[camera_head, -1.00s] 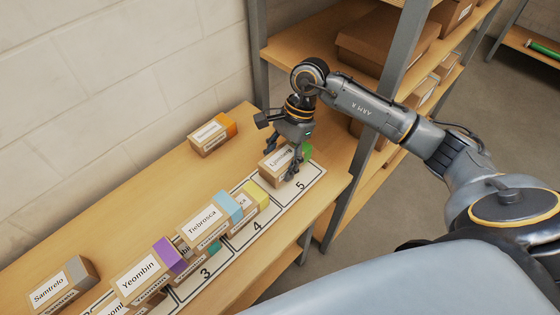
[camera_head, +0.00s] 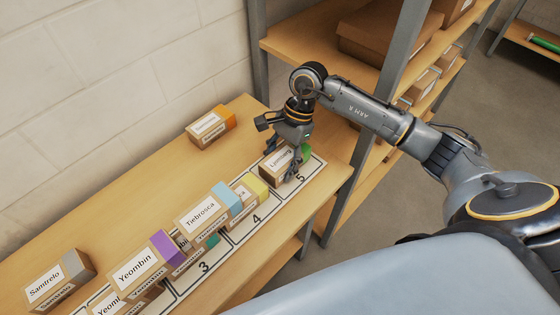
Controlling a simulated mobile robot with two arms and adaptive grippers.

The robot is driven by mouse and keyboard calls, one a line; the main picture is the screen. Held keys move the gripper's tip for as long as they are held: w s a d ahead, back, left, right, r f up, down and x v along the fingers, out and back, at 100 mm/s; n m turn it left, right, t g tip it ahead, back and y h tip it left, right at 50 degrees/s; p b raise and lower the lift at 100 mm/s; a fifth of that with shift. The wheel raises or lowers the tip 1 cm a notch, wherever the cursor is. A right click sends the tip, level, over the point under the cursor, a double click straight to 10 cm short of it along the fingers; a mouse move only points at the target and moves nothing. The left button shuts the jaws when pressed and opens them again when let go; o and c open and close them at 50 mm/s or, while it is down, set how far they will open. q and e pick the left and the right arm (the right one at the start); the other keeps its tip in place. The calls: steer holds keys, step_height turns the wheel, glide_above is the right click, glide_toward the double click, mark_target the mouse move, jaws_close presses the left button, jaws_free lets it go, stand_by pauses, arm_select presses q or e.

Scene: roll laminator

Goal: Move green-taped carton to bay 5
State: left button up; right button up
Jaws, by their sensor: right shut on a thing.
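The green-taped carton (camera_head: 272,171) sits at bay 5 (camera_head: 306,175) at the far end of the numbered strip, its green end partly behind the fingers. I cannot tell whether its base touches the table. My right gripper (camera_head: 287,172) reaches down from above and is shut on this carton, with its fingers across the carton near the green tape. My left gripper is not in view.
A yellow-taped carton (camera_head: 257,186) stands near bay 4, beside a blue-taped carton (camera_head: 203,212). A purple-taped carton (camera_head: 138,266), a grey-taped carton (camera_head: 52,287) and an orange-taped carton (camera_head: 206,129) are on the table. A shelf post (camera_head: 357,150) stands close on the right.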

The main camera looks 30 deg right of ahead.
steer(key=shift+f, duration=0.3)
steer(key=o, duration=1.3)
steer(key=v, duration=0.7)
steer(key=shift+w+d+r, duration=0.1)
steer(key=shift+d+r, duration=0.05)
steer(key=shift+r, duration=0.15)
